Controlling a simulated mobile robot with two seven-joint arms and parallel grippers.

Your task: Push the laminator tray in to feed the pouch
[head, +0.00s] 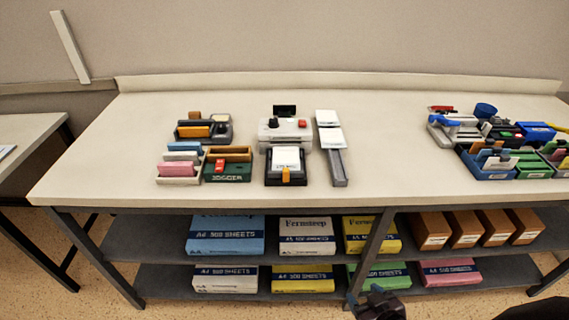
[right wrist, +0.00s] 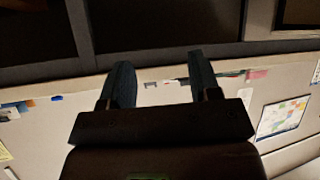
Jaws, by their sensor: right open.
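The laminator (head: 285,130) is a light grey machine with a black knob and a red button, in the middle of the table in the head view. Its dark tray (head: 271,181) sticks out at the front, with a white pouch (head: 286,158) lying on it and an orange handle (head: 286,174) at its front end. My right gripper (head: 372,298) is low at the bottom of the head view, in front of the shelves and far from the tray. In the right wrist view its two fingers (right wrist: 158,70) stand apart with nothing between them. My left gripper is not in view.
A narrow grey stand with white sheets (head: 331,140) is close right of the laminator. A green jogger box (head: 227,172) and small card trays (head: 180,172) are on its left. Blue and green bins (head: 490,165) crowd the right end. The table between is clear.

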